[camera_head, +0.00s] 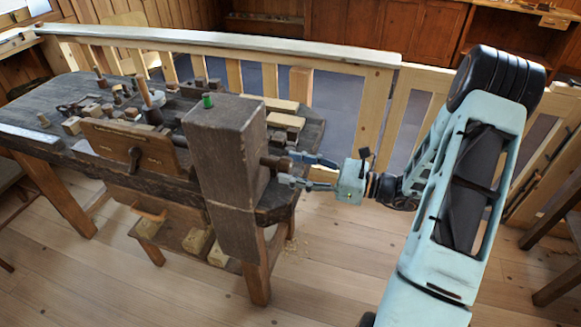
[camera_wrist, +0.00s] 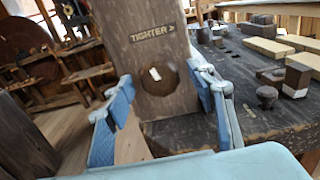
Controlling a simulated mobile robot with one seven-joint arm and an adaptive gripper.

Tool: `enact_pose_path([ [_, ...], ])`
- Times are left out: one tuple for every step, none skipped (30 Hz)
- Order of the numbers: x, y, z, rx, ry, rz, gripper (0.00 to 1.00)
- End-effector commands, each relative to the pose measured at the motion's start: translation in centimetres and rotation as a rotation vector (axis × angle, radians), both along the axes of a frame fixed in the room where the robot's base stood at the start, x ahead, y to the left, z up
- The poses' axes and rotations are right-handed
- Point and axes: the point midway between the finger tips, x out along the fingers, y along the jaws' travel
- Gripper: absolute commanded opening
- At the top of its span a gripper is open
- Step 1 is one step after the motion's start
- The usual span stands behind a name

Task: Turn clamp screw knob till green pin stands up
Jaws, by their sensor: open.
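A tall dark wooden block (camera_head: 231,160) stands at the bench's right end. A small green pin (camera_head: 208,101) shows on its top as a short stub. The brown round knob (camera_head: 275,163) sticks out from its right side. In the wrist view the knob (camera_wrist: 166,88) faces me with a white mark on it, below the word "TIGHTER" and an arrow pointing right. My gripper (camera_head: 292,169) is open, its blue fingers just off the block's right side. In the wrist view the fingers lie left and right of the knob; I cannot tell whether they touch it.
The bench top (camera_head: 50,99) holds several turned pieces and loose wood blocks (camera_head: 284,120) behind the tall block. A wooden board with a dark handle (camera_head: 134,157) stands left of it. A railing (camera_head: 220,46) runs behind the bench. The floor in front is clear.

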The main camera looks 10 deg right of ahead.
Motion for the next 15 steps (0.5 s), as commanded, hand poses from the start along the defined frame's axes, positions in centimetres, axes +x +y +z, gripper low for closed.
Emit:
enact_pose_path([
  [-0.4, -1.0, 0.0, -0.002, 0.001, -0.005, 0.51],
  [-0.7, -1.5, -0.1, -0.003, 0.001, -0.006, 0.51],
  [-1.1, -2.2, -0.1, -0.003, 0.001, -0.005, 0.51],
  [-1.5, -2.8, 0.0, -0.002, 0.001, -0.006, 0.51],
  [-1.8, -3.4, -0.1, -0.003, 0.001, -0.006, 0.51],
  [-2.3, -4.2, -0.1, -0.003, 0.001, -0.006, 0.51],
  [-2.6, -4.8, -0.1, -0.003, 0.001, -0.007, 0.51],
  [-2.9, -5.3, -0.1, -0.002, 0.002, -0.006, 0.51],
  [-3.3, -6.0, -0.1, -0.002, 0.002, -0.006, 0.51],
  [-3.6, -6.5, -0.1, -0.002, 0.002, -0.005, 0.51],
  [-3.9, -6.9, -0.1, -0.002, 0.002, -0.005, 0.51],
  [-4.3, -7.5, -0.1, -0.003, 0.003, -0.005, 0.51],
  [-4.5, -7.8, -0.1, -0.003, 0.003, -0.005, 0.51],
  [-4.7, -8.2, -0.1, -0.003, 0.002, -0.005, 0.51],
  [-4.9, -8.5, -0.1, -0.003, 0.001, -0.004, 0.51],
])
